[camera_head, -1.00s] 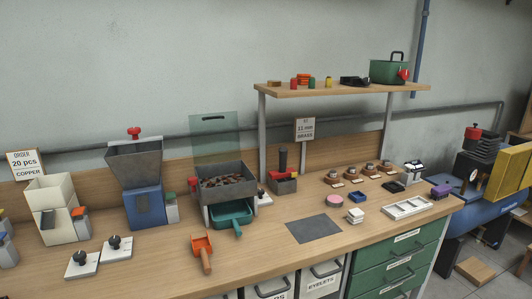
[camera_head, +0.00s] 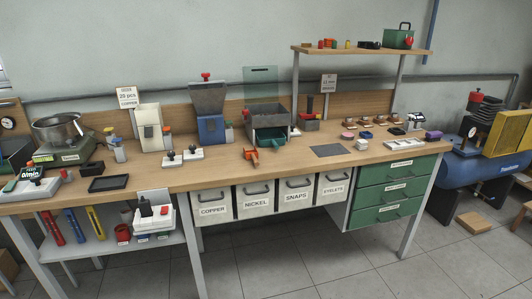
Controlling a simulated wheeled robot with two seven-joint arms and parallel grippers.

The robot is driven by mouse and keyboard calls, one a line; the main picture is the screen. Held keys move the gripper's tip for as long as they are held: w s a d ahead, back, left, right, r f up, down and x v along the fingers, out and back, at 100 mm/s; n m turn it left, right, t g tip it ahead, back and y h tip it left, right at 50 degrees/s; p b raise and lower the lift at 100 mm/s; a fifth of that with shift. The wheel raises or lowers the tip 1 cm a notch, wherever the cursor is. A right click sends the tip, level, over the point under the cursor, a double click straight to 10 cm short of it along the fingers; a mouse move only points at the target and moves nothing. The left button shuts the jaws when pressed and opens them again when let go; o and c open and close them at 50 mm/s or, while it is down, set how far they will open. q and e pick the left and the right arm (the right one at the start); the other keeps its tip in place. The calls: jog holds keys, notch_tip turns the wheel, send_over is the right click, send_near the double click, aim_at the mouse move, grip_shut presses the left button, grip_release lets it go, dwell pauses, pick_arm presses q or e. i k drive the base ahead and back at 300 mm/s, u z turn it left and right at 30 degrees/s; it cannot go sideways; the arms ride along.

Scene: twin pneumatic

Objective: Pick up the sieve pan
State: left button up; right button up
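A grey open-topped box (camera_head: 267,113) stands on the bench right of the blue hopper machine. Under its front sits a green pan (camera_head: 270,135) with a short handle toward the front edge. This looks like the sieve pan, though I see no label on it. The contents of the box are hard to make out from here. An orange scoop (camera_head: 252,156) lies just in front and to the left of the pan. Neither of my grippers is in view, and nothing touches the pan from my side.
A round metal bowl (camera_head: 59,128) stands on a green base at the left. The blue hopper machine (camera_head: 211,128) and a cream dispenser (camera_head: 149,128) stand left of the pan. A dark mat (camera_head: 328,151) lies to its right. Labelled bins (camera_head: 254,199) hang below; the floor in front is clear.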

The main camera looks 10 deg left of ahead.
aim_at(274, 137)
jog(key=u, duration=0.7)
jog(key=i, duration=1.25)
jog(key=z, duration=0.4)
